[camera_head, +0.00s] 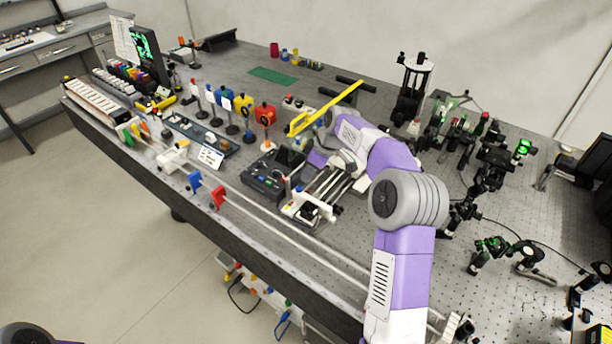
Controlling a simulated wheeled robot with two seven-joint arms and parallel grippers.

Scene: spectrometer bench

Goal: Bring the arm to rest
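My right arm, purple and white, reaches in from the lower right over the bench (345,262). Its far end, with the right gripper (318,158), is over the middle of the bench, just behind a black box with a small panel (266,183). The fingers are small and partly hidden by my own wrist, so I cannot tell whether they are open or shut, or whether anything is held. My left gripper is not in view; only a dark piece, likely of my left arm, shows at the bottom left corner.
A long yellow piece (325,108) shows beside my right wrist. A rail with blue (195,181) and red (218,196) holders runs along the front edge. Coloured posts stand at left; optics mounts (495,155) crowd the right. A green mat (273,76) lies at the back.

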